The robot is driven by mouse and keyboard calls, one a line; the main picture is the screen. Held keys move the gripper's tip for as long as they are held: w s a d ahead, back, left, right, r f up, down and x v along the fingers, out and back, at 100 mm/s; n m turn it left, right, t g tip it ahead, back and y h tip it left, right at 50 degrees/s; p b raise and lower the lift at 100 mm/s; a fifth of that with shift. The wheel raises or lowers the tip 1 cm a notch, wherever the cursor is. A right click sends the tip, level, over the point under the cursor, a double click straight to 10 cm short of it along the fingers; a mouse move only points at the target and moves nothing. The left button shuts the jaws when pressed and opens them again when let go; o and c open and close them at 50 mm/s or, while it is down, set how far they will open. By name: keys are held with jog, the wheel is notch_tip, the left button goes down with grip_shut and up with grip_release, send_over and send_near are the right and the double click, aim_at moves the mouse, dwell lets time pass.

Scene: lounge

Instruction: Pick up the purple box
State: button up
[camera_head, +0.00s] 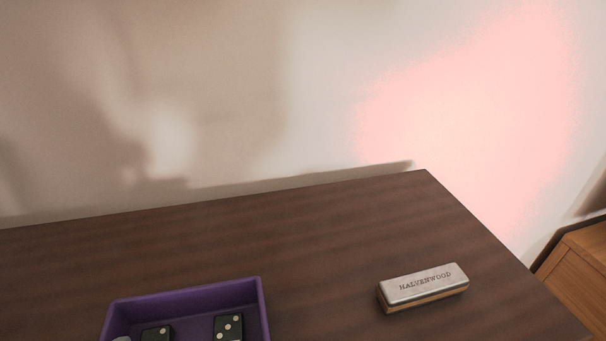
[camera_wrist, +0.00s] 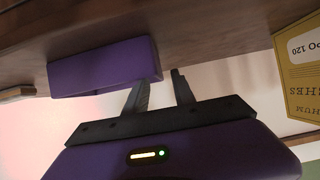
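The purple box (camera_head: 190,297) is an open-topped tray at the bottom edge of the head view, partly cut off, with black dominoes inside. In the wrist view the purple box (camera_wrist: 105,68) shows from the side, with the picture turned over. My gripper (camera_wrist: 162,77) is open, its two dark fingers apart and pointing at the box's right end. One finger overlaps the box's lower right edge in the picture. I cannot tell whether it touches. My gripper is not in the head view.
A silver and wood harmonica-like block (camera_head: 424,287) lies right of the box on the dark wood table (camera_head: 330,230). A yellow lettered package (camera_wrist: 300,68) is at the right of the wrist view. A wooden cabinet (camera_head: 580,265) stands beyond the table's right edge. The table's back is clear.

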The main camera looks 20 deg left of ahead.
jog(key=shift+x, duration=1.45)
jog(key=shift+c, duration=0.4)
grip_shut()
